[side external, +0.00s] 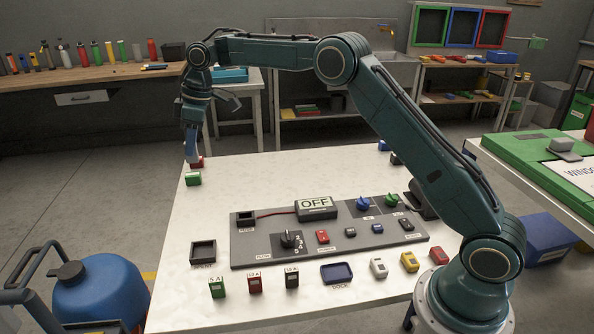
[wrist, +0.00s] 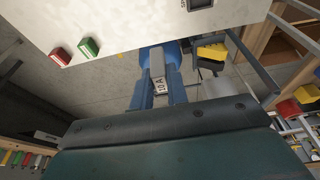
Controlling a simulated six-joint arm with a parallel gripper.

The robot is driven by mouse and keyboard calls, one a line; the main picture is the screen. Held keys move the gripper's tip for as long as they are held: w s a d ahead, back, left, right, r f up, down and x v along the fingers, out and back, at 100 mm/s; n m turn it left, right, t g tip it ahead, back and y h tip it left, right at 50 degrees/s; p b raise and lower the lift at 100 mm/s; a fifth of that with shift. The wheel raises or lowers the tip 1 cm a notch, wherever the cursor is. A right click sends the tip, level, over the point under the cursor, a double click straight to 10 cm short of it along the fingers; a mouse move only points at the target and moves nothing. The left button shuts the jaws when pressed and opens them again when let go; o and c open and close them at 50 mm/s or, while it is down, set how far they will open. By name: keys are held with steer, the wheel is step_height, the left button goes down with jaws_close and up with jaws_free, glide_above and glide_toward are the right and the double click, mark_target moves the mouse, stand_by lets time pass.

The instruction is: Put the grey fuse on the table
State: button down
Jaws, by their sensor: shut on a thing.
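A grey fuse (wrist: 158,72) marked "10 A" shows in the wrist view, upright between two blue fingers. My gripper (wrist: 158,90) is shut on it. In the side external view my gripper (side external: 191,152) points down at the far left corner of the table (side external: 290,172), close to a red block and a green block. The fuse is too small to make out there. In the wrist view the fuse appears against the floor, past the table's edge. I cannot tell its height above the table.
A red block (side external: 197,162) and a green block (side external: 193,179) stand near the far left corner. A grey panel (side external: 262,252) with an OFF sign (side external: 316,207), a square tray (side external: 203,252) and several fuses fill the front. The left middle of the table is clear.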

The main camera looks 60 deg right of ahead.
steer(key=shift+f, duration=0.1)
step_height(320, 180, down, 20)
steer(key=shift+r, duration=0.1)
stand_by(0.9)
steer(key=c, duration=1.4)
jaws_free()
steer(key=shift+v, duration=6)
steer(key=shift+r, duration=0.1)
